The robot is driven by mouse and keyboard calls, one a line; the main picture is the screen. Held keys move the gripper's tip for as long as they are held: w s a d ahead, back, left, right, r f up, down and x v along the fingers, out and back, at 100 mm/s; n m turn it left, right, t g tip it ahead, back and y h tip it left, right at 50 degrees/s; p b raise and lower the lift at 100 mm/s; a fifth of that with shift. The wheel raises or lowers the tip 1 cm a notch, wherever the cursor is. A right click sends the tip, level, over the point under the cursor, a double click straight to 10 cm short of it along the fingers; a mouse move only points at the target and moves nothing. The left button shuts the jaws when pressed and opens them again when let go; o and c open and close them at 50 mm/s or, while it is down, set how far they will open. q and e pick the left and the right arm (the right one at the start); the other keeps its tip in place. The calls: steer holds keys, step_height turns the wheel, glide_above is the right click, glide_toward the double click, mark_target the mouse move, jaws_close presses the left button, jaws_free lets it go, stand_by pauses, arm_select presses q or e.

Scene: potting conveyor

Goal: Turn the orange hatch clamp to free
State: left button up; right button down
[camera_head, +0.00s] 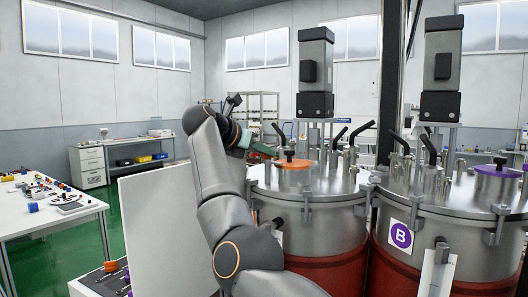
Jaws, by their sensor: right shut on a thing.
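A black-handled clamp (279,132) stands at the hatch's left edge. My right gripper (272,150) reaches in from the left, just above the lid beside the hatch. It is shut on what appears to be the clamp; the fingertips are small and partly hidden, so the exact contact is unclear. My right arm covers part of the vessel's left side. My left gripper is out of view.
Several other black handles and steel fittings rise from the lid, with a tall motor (316,75) behind. A second vessel marked B (401,236) with a purple hatch (497,170) stands right. A white panel (160,235) stands left of my arm.

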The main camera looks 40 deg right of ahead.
steer(key=c, duration=0.9)
jaws_free()
steer(key=v, duration=1.2)
steer(key=shift+a, duration=0.3)
